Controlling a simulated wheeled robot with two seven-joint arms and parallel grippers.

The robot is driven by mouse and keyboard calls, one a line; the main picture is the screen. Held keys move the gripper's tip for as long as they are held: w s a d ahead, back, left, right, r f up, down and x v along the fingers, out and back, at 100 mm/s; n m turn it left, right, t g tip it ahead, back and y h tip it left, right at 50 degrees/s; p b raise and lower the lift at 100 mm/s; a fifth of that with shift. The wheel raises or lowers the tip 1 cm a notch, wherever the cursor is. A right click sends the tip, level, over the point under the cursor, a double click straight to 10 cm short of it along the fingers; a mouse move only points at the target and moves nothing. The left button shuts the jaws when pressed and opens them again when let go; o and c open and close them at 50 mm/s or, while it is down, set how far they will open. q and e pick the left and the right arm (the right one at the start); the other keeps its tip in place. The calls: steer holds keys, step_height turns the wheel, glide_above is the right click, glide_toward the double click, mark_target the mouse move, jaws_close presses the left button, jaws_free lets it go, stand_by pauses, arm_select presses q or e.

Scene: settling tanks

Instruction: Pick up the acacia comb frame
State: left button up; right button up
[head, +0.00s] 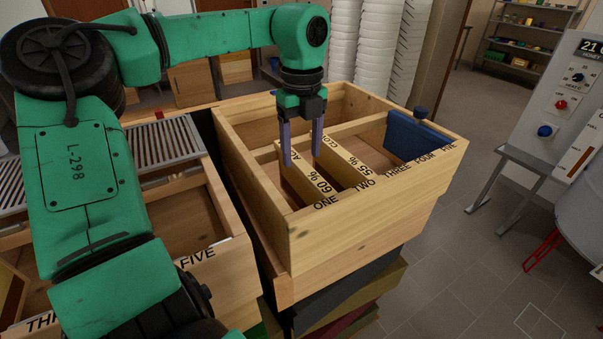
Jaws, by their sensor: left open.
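An open wooden hive box (360,215) stands right of centre, its front rim lettered ONE to FIVE. A wooden comb frame marked 60 % and a label starting with A (304,182), likely the acacia one, hangs near ONE. A second frame marked 55 % and CLO (348,160) hangs near TWO. My left gripper (302,155) is open and points down over the far part of the 60 % frame. Its fingers appear on either side of that frame's top bar; I cannot tell their exact depth. No hold shows. My right gripper is not in view.
A blue board (415,138) with a knob sits at the box's right end. Another wooden box (215,262) with a metal grate (150,150) is on the left, partly behind my arm. White stacked tubs (358,50) stand behind. A control panel stands at right.

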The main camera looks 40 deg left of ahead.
mark_target(302, 163)
arm_select(q)
step_height(302, 163, down, 5)
steer(key=shift+f+p, duration=0.15)
steer(key=shift+p, duration=0.6)
steer(key=shift+w+a+f, duration=0.1)
steer(key=shift+f, duration=0.05)
jaws_close()
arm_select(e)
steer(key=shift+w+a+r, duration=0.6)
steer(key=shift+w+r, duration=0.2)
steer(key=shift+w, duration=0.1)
arm_select(q)
steer(key=shift+w, duration=0.1)
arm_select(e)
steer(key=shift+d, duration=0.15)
